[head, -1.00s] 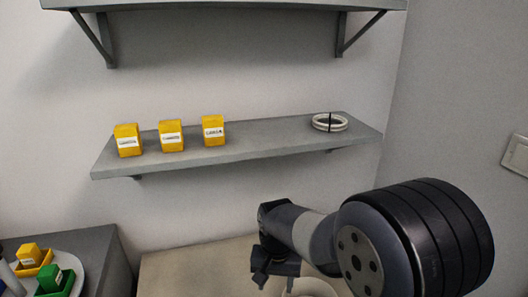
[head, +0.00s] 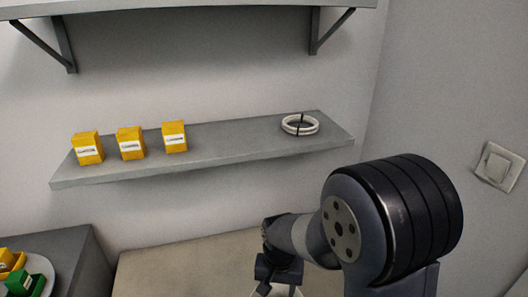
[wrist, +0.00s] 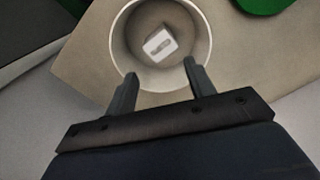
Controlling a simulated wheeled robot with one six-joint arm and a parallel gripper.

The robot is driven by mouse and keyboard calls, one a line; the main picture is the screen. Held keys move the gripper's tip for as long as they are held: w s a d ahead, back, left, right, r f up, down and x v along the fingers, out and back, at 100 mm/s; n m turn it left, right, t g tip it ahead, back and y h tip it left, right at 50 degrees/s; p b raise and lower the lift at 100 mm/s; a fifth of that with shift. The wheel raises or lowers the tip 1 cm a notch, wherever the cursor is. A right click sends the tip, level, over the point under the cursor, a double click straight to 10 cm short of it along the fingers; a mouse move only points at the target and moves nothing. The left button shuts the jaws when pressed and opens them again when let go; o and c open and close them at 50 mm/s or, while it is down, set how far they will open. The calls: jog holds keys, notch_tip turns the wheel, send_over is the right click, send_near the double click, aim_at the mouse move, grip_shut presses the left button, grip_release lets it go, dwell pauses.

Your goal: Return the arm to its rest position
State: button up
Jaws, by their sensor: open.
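My gripper (wrist: 160,84) is open in the wrist view, its two fingers apart with nothing between them. It points at a round beige container (wrist: 204,62), whose near rim lies at the fingertips. A small white block with a grey mark (wrist: 160,44) lies inside the container. In the head view my gripper (head: 277,284) hangs low at the bottom centre, over the beige table (head: 190,265). The fingertips are partly cut off by the frame there.
A grey wall shelf (head: 240,138) holds three yellow boxes (head: 131,143) and a white cable coil (head: 300,125). Another shelf (head: 200,8) is above. A dark cabinet (head: 75,255) at lower left bears a round tray with yellow and green bins. A switch (head: 499,166) is on the right wall.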

jog(key=shift+f, duration=2.3)
